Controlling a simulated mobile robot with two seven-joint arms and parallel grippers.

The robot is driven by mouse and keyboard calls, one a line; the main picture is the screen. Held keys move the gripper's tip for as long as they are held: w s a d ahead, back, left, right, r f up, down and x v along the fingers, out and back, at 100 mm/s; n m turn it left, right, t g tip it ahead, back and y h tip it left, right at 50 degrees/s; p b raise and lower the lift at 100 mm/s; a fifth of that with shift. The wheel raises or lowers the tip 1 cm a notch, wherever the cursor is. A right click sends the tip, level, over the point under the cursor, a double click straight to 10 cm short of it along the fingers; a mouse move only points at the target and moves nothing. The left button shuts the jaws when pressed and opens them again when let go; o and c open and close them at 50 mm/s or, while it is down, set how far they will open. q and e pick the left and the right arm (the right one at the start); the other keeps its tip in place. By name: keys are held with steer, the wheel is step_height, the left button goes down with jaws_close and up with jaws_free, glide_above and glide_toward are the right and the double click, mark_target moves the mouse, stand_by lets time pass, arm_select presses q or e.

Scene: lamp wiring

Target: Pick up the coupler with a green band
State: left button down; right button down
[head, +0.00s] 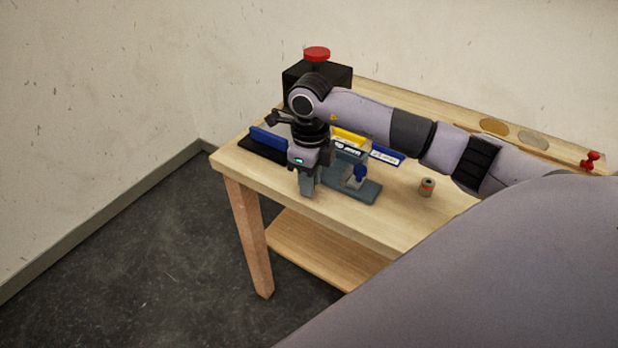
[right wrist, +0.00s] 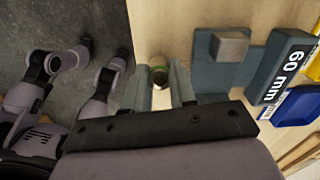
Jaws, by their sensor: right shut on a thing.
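My right gripper (head: 307,192) points down over the front left part of the wooden table. In the right wrist view its two fingers (right wrist: 163,88) are shut on a small round coupler (right wrist: 158,74). A greenish tint shows on the coupler there, but the fingers hide much of it. In the head view the gripper hides this coupler. Another coupler (head: 427,187), tan-grey with a reddish-orange band, stands upright on the table to the right. My left gripper is not in view.
A blue-grey fixture (head: 359,190) stands right of the gripper, close by. A black box with a red button (head: 317,54) stands at the back. The table's front edge is close.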

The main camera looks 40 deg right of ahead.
steer(key=shift+s+a, duration=0.15)
steer(key=shift+a, duration=0.15)
steer(key=c, duration=0.8)
jaws_free()
steer(key=shift+c, duration=0.2)
steer(key=shift+r, duration=3.6)
